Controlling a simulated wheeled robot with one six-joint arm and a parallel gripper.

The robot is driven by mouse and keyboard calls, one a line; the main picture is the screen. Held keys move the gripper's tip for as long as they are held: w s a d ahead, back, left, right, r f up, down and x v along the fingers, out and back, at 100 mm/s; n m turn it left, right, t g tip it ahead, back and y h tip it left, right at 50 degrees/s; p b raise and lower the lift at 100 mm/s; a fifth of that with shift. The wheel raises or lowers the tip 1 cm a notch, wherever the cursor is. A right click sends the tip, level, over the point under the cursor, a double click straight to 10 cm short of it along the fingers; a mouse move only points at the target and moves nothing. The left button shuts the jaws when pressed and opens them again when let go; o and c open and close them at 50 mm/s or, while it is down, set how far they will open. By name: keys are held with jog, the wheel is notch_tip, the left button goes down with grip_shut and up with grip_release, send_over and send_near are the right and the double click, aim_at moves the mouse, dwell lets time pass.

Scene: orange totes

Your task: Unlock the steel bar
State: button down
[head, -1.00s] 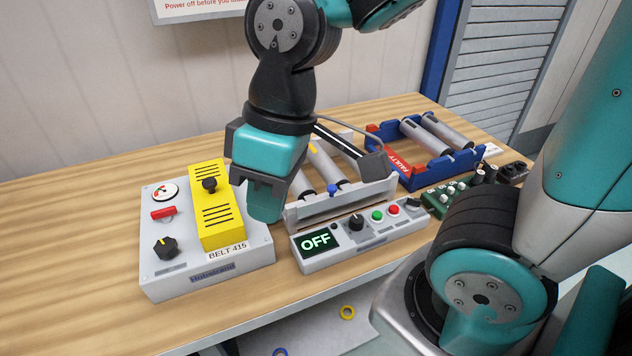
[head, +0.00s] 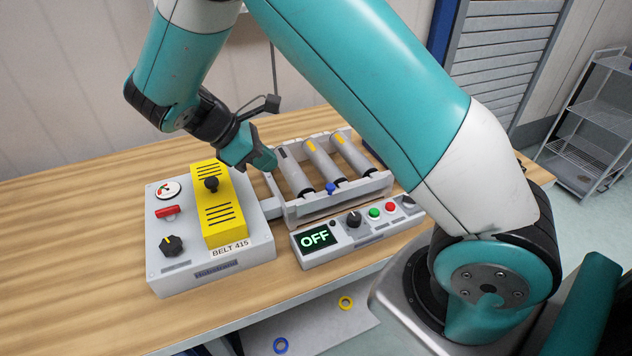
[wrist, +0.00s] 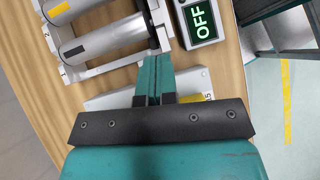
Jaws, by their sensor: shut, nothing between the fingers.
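A light grey roller frame (head: 335,205) stands on the workbench with several steel rollers (head: 294,174) in it. A long front bar runs across it with a blue knob (head: 331,188) near its middle. A short light grey bar (head: 273,192) stands at the frame's left end. I cannot tell for certain which part is the steel bar or how it is locked. My gripper (head: 266,160) is at the frame's left side, near the leftmost roller. In the wrist view its teal fingers (wrist: 155,80) are together and empty, by the frame's corner; contact is unclear.
Left of the frame is a grey control box (head: 185,262) with a yellow cover (head: 218,215) and black knob. In front is a control panel (head: 320,245) reading OFF, with green and red buttons. My arm hides the bench's right part. The bench's left side is clear.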

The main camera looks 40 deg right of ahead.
jog(key=p, duration=0.2)
send_near(328, 192)
jog(key=f, duration=0.3)
jog(key=shift+w+a, duration=0.15)
jog(key=shift+a, duration=0.1)
jog(key=shift+s+d+f+p, duration=0.25)
jog(key=shift+d, duration=0.35)
jog(key=shift+s+d+f+p, duration=0.2)
jog(key=shift+s+d+f, duration=0.1)
jog(key=shift+d, duration=0.3)
jog(key=shift+s+d+f+p, duration=0.2)
jog(key=shift+s+d+p, duration=0.05)
jog(key=shift+d, duration=0.4)
